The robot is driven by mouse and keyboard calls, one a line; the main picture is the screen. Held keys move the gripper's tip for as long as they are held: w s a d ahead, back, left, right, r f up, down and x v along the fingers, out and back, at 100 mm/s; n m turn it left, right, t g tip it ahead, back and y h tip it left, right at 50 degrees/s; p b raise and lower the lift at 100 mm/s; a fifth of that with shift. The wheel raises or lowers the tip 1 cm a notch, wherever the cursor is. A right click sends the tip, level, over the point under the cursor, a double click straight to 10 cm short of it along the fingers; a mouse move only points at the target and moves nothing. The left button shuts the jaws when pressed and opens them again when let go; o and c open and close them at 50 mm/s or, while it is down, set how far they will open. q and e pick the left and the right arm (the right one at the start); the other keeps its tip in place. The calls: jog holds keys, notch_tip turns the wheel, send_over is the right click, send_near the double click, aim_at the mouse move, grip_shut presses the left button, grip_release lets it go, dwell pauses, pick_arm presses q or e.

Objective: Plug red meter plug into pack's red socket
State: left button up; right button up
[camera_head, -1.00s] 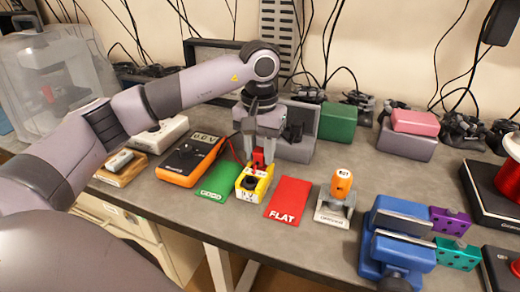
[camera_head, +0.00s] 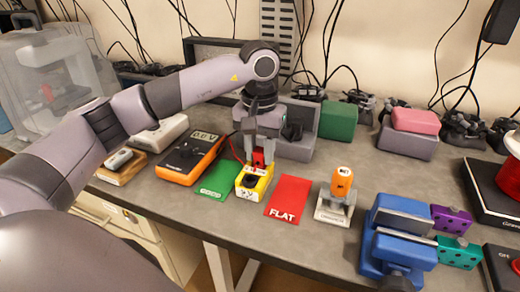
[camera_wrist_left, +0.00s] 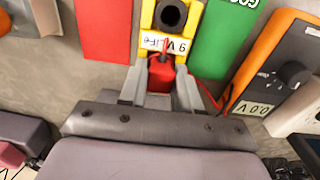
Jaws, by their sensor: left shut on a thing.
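My left gripper (camera_head: 261,161) is shut on the red meter plug (camera_head: 258,158), pointing down at the back end of the yellow pack (camera_head: 254,188). The pack has a black round socket on top. In the left wrist view the plug (camera_wrist_left: 160,76) sits between the fingertips (camera_wrist_left: 161,78), at the edge of the pack's white "9 V LiFe" label (camera_wrist_left: 166,43). The red socket is hidden by the plug and fingers, so I cannot tell whether the plug is seated. A red lead runs to the orange multimeter (camera_head: 190,158), which reads about 0.0 V. My right gripper is out of view.
The pack stands between a green card (camera_head: 218,180) and a red "FLAT" card (camera_head: 288,198). An orange cylinder on a grey stand (camera_head: 335,211) and a blue vise (camera_head: 398,240) are to the right. Grey and green blocks (camera_head: 338,121) stand behind.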

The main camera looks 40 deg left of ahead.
pick_arm(q)
jog(key=shift+f, duration=0.1)
jog(key=o, duration=1)
jog(key=shift+o, duration=0.2)
notch_tip(320, 180, up, 7)
jog(key=shift+r, duration=0.1)
